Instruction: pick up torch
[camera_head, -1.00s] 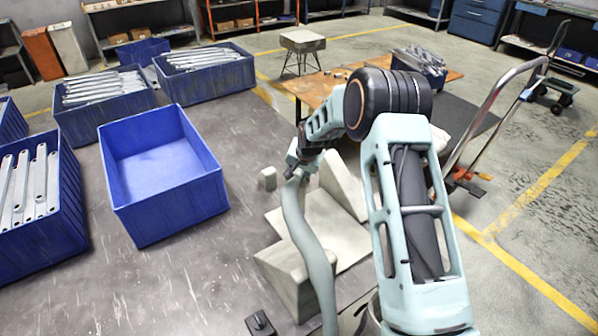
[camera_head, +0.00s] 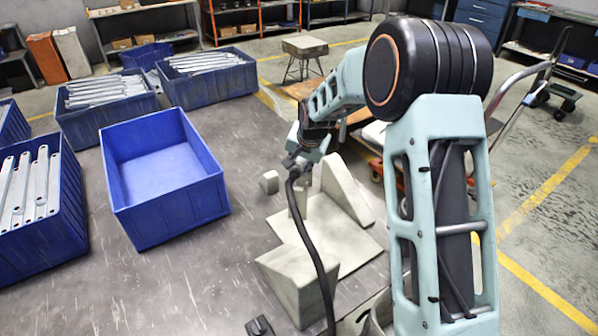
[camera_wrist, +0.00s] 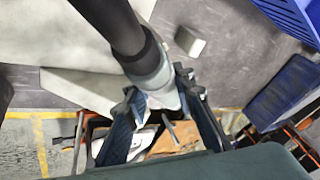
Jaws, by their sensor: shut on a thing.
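The torch shows in the wrist view as a dark tube with a grey collar (camera_wrist: 150,66) and a paler end between my fingers. My gripper (camera_wrist: 158,92) is shut on it near that collar, with a finger on each side. In the head view my gripper (camera_head: 297,166) is above the pale fixture blocks, and a dark hose (camera_head: 313,243) curves down from it to the front of the table. The torch itself is mostly hidden by my gripper there, so I cannot tell whether it touches the fixture.
A pale plate (camera_head: 340,240) with wedge blocks (camera_head: 297,285) lies under my gripper. An empty blue bin (camera_head: 130,215) stands to the left, with bracket-filled bins (camera_head: 72,215) beyond. A hand truck (camera_head: 520,95) stands at right. The dark table between bin and fixture is mostly clear.

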